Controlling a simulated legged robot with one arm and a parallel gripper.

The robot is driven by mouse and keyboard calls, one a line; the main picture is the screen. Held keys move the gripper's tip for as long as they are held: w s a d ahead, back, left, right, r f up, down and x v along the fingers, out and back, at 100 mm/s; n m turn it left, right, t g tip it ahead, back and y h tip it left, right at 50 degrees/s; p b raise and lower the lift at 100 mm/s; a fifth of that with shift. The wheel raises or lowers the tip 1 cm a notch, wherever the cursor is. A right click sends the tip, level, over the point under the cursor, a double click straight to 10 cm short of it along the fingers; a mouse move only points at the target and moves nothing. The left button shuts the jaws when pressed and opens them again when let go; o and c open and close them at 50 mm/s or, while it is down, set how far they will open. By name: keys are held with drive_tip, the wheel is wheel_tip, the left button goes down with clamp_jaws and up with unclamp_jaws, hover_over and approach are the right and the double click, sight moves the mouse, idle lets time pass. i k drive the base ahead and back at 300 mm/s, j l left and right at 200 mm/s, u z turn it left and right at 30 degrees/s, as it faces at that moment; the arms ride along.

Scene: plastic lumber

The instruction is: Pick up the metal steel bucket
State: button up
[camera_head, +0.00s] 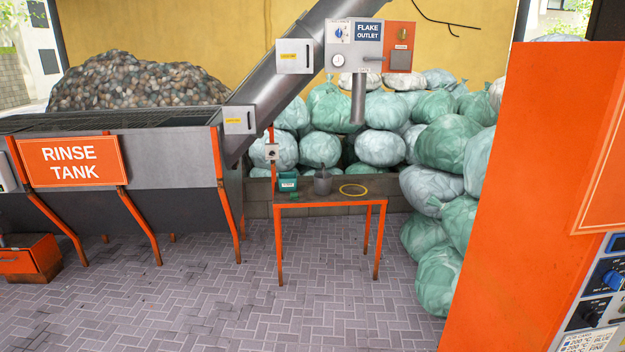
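A small grey metal bucket (322,184) stands upright on the orange-legged table (335,203), with a thin handle rising above it. It sits below the flake outlet pipe (358,100) and a little to its left. A yellow ring (353,190) lies on the tabletop to the right of the bucket. A green container (288,181) is at the left end of the table. My gripper is not in view.
The rinse tank (175,160) stands on the left, with an orange box (32,262) on the floor. Green bags (447,143) are piled behind and to the right. An orange machine (535,190) fills the near right. The paved floor (200,305) before the table is clear.

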sight(322, 180)
drive_tip(key=i, duration=3.55)
drive_tip(key=i+z, duration=0.2)
drive_tip(key=i, duration=0.25)
drive_tip(key=i+j+z, duration=0.2)
drive_tip(key=i, duration=0.2)
